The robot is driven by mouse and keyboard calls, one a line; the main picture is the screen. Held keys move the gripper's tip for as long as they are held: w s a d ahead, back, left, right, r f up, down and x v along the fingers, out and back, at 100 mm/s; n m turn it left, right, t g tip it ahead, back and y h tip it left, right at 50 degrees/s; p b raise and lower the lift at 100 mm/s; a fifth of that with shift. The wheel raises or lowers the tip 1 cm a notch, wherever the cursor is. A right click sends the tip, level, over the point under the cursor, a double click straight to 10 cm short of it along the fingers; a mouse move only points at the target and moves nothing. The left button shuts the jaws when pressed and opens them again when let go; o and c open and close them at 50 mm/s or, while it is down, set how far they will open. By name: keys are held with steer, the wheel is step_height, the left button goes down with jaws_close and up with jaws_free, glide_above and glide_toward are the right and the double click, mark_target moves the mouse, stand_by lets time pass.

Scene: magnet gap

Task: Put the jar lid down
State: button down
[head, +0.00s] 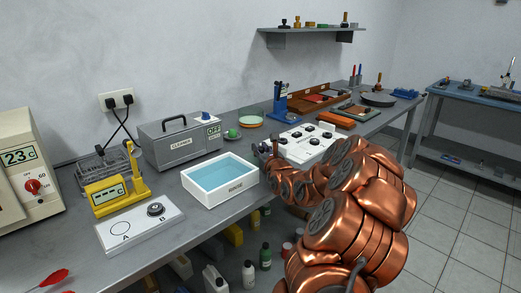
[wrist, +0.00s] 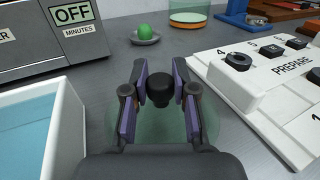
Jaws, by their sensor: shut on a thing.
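My gripper (wrist: 160,85) is shut on the black knob of the jar lid (wrist: 203,122) in the wrist view. The lid is a round, see-through greenish glass disc, partly hidden under my fingers and wrist. It is over the grey bench top between the white basin and the white board; I cannot tell whether it touches the bench. In the head view my gripper (head: 267,151) shows beside the white board, and the lid is not clearly seen. A low glass jar (wrist: 190,14) with an orange bottom stands uncovered beyond my gripper; it also shows in the head view (head: 250,121).
The RINSE basin (head: 222,199) of blue liquid stands left of my gripper. The PREPARE board (wrist: 262,70) with knobs is close on the right. A small dish with a green ball (wrist: 146,31) and the grey cleaner box (head: 180,143) stand behind. Bare bench lies between them.

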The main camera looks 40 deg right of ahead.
steer(key=shift+f, duration=0.15)
steer(key=c, duration=0.9)
jaws_free()
steer(key=shift+s, duration=0.1)
steer(key=shift+s+a, duration=0.15)
steer(key=shift+s, duration=0.2)
steer(key=b+v, duration=0.1)
steer(key=v, duration=0.7)
steer(key=shift+s+a+b, duration=0.1)
steer(key=shift+s+b, duration=0.25)
steer(key=shift+b, duration=0.05)
steer(key=shift+b+v, duration=1)
steer(key=shift+v, duration=0.2)
steer(key=shift+w+a, duration=0.1)
